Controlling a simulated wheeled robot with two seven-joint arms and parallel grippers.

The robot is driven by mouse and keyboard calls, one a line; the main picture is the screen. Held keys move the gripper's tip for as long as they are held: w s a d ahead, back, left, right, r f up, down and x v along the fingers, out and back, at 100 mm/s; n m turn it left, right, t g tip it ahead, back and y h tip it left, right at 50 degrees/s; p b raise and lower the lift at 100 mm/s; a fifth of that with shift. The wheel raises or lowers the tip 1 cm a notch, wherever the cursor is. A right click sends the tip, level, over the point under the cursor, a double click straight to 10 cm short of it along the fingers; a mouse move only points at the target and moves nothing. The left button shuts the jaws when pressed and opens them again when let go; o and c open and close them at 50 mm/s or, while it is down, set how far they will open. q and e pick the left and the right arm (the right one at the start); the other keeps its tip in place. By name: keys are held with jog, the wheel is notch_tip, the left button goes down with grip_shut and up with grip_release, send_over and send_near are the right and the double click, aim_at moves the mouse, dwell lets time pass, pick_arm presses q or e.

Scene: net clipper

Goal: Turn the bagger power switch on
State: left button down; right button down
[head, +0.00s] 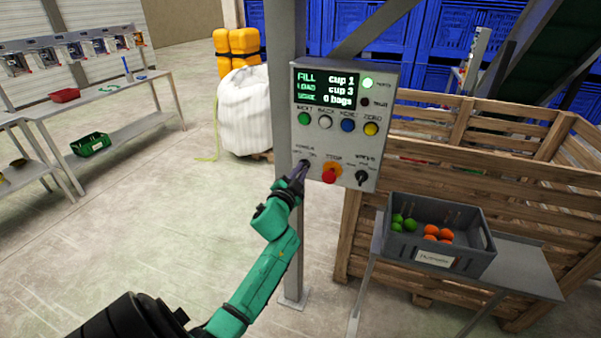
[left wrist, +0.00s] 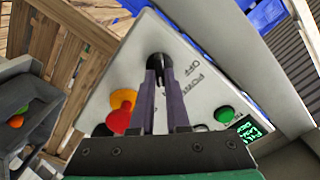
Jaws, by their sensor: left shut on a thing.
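The grey control panel (head: 338,100) is fixed to a metal post. Its lit display (head: 326,88) reads fill cup 1, load cup 3, 0 bags. The power switch is a black knob (left wrist: 157,64) at the panel's lower left corner, with the words OFF and POWER beside it in the left wrist view. My left gripper (head: 299,173) reaches the panel from below left. In the left wrist view its fingers (left wrist: 160,80) are shut on the knob. The fingers hide much of the knob, and I cannot tell which way it points. My right gripper is not in view.
A red stop button (head: 329,176) on a yellow base sits just right of the switch, with a black valve knob (head: 362,177) beyond. Coloured buttons (head: 325,122) lie above. A crate of fruit (head: 434,262) and a wooden bin (head: 510,130) stand at the right.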

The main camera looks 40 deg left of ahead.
pick_arm(q)
jog(key=c, duration=0.9)
grip_release()
jog(key=b+v, duration=0.2)
jog(key=v, duration=1.2)
jog(key=shift+s+b, duration=0.25)
jog(key=shift+b, duration=0.1)
jog(key=shift+d, duration=0.1)
